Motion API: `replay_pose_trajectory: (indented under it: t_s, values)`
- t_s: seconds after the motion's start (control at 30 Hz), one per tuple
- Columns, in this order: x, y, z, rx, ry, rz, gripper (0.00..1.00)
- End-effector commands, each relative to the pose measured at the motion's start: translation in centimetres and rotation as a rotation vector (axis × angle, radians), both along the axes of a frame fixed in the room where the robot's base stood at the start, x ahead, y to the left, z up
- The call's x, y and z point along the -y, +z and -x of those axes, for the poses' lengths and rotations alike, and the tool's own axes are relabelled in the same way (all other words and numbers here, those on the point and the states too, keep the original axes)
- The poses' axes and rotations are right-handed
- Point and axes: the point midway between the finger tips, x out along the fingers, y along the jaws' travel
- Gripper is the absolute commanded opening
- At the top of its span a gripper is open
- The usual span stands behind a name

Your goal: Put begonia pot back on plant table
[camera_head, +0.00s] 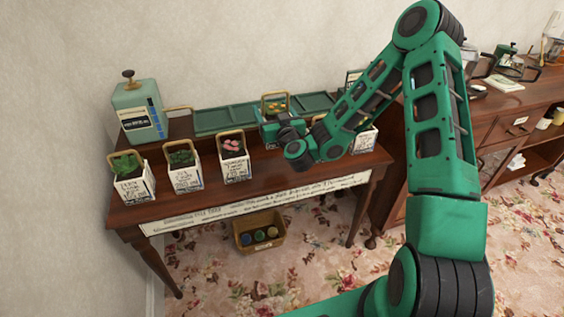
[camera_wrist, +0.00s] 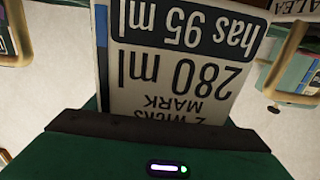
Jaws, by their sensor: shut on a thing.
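My gripper (camera_head: 268,131) is low over the plant table (camera_head: 215,195), near the middle of its row of pots. In the wrist view it is shut on a white labelled pot (camera_wrist: 178,78), whose upside-down text reads "has 95 ml", "280 ml" and "2 wicks". No plant name shows on it, so I cannot tell if it is the begonia. In the head view a pot with a wooden handle and orange-yellow flowers (camera_head: 275,103) shows just behind my gripper, its body mostly hidden. Whether the held pot touches the table is hidden.
Pots with green leaves (camera_head: 131,183), (camera_head: 185,170) and pink flowers (camera_head: 234,160) stand left; others stand right, partly behind my arm. A green tray (camera_head: 225,120) and a green canister (camera_head: 138,113) are behind. A basket (camera_head: 259,232) sits below. A brown cabinet (camera_head: 500,130) stands right.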

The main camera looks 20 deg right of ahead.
Motion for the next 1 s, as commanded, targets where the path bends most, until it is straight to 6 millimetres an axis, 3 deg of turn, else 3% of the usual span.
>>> replay_pose_trajectory:
  t_s: [0.2,0.43,1.0]
  values:
    - [1.6,0.1,0.0,0.002,-0.018,0.002,0.27]
    - [2.1,-0.2,0.0,0.001,-0.023,0.003,0.27]
    - [2.1,-4.6,0.0,0.003,-0.024,0.003,0.27]
